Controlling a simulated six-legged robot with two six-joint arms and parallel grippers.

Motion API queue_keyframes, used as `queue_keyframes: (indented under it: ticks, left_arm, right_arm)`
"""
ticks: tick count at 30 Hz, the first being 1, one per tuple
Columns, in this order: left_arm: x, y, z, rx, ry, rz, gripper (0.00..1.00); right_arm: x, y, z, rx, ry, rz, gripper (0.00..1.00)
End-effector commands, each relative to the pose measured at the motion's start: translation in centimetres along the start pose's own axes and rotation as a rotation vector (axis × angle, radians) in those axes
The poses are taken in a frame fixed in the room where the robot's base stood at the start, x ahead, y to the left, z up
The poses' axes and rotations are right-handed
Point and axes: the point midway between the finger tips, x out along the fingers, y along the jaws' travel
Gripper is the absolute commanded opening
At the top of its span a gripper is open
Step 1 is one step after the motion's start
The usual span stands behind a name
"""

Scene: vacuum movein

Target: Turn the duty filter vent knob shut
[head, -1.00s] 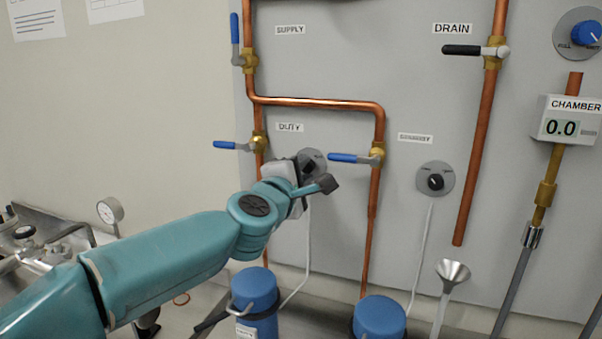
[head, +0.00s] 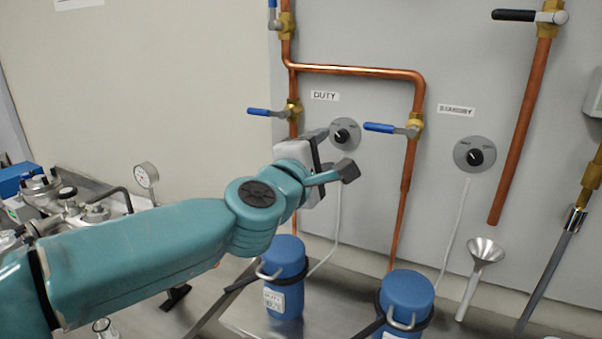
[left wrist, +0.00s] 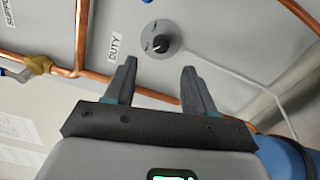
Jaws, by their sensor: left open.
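The duty vent knob (head: 342,135) is a black knob on a round grey dial on the wall panel, right of the DUTY label (head: 325,96). In the left wrist view the knob (left wrist: 160,42) sits beyond the fingertips, between their lines. My left gripper (head: 335,153) is in front of the panel, just below and beside the dial in the head view. In the left wrist view its two fingers (left wrist: 160,72) are spread with nothing between them, apart from the knob. My right gripper is not in view.
Blue-handled valves (head: 290,112) and (head: 409,130) on copper pipe flank the dial. A similar standby knob (head: 475,156) is to the right. Blue canisters (head: 284,275) and (head: 407,300) stand below. A funnel (head: 485,252) is at lower right.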

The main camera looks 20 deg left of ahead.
Motion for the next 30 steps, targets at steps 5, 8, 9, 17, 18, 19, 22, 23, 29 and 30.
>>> queue_keyframes:
  ticks: [5,8,9,17,18,19,22,23,29,30]
  left_arm:
    - [-4.8,0.2,0.1,-0.002,-0.002,0.001,0.55]
    - [-6.8,0.2,0.1,-0.001,-0.001,0.001,0.55]
    - [-7.4,0.2,0.1,-0.001,-0.002,0.001,0.55]
    - [-9.3,0.0,0.0,0.0,0.0,0.0,0.55]
    - [-9.4,0.0,0.0,0.0,0.0,0.0,0.55]
    - [-9.4,0.0,0.0,0.0,0.0,0.0,0.55]
    - [-9.3,0.0,0.0,0.0,0.0,0.0,0.55]
    - [-9.3,0.0,0.0,0.0,0.0,0.0,0.55]
    - [-9.3,0.0,0.0,0.0,0.0,0.0,0.55]
    - [-9.3,0.0,0.0,0.0,0.0,0.0,0.55]
  right_arm:
    - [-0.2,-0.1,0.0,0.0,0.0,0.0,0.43]
    - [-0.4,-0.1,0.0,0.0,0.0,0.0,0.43]
    - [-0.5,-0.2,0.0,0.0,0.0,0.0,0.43]
    - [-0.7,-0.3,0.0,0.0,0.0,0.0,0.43]
    - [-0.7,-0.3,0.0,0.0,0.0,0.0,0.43]
    - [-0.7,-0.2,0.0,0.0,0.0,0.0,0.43]
    - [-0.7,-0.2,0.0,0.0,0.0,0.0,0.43]
    - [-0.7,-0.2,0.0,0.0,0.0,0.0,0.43]
    - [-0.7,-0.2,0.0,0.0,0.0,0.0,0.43]
    - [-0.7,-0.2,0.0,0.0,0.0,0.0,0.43]
